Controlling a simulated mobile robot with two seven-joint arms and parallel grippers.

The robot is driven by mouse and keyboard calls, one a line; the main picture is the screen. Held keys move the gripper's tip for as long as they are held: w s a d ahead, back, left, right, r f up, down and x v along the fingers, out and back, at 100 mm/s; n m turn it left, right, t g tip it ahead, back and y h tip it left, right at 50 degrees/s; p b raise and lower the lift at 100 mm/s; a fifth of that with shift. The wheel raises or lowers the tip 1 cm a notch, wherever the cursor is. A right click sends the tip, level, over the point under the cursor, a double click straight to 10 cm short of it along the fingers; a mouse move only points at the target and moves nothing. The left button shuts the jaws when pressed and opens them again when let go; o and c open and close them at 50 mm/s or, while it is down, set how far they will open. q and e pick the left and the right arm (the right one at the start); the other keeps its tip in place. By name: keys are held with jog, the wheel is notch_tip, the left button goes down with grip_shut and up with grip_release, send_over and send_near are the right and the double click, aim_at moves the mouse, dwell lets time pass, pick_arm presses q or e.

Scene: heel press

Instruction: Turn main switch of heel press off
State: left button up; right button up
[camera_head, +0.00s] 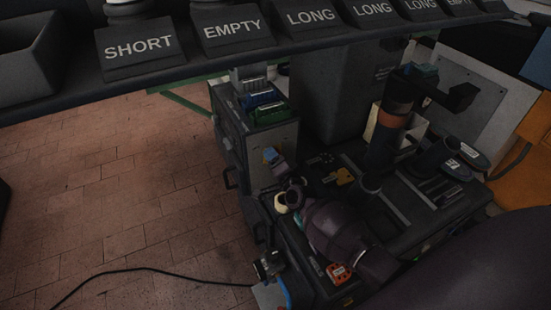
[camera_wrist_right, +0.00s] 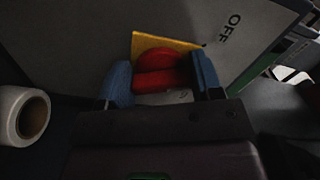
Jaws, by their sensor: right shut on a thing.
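The main switch is a red knob (camera_wrist_right: 160,72) on a yellow plate (camera_wrist_right: 146,45), set in a grey panel of the heel press (camera_head: 268,138). The word OFF is printed on the panel beside the plate, to its right in the right wrist view. My right gripper (camera_wrist_right: 162,82) has its blue fingers on either side of the red knob and is shut on it. In the head view, my right gripper (camera_head: 276,163) is at the panel, and the knob is mostly hidden behind it. My left gripper is in neither view.
A white roll (camera_wrist_right: 24,115) lies left of my gripper in the wrist view. Tools and small parts, including an orange-red item (camera_head: 338,272), crowd the bench (camera_head: 405,215) below. A shelf with labelled bins (camera_head: 140,48) crosses the top. The brick floor (camera_head: 110,190) at left is open, with a black cable.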

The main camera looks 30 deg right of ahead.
jog(key=n, duration=0.2)
jog(key=shift+n+p, duration=0.35)
jog(key=shift+n, duration=0.05)
jog(key=shift+d+n, duration=0.1)
jog(key=shift+n, duration=0.5)
jog(key=shift+f, duration=0.1)
jog(key=o, duration=0.9)
jog(key=shift+s, duration=0.1)
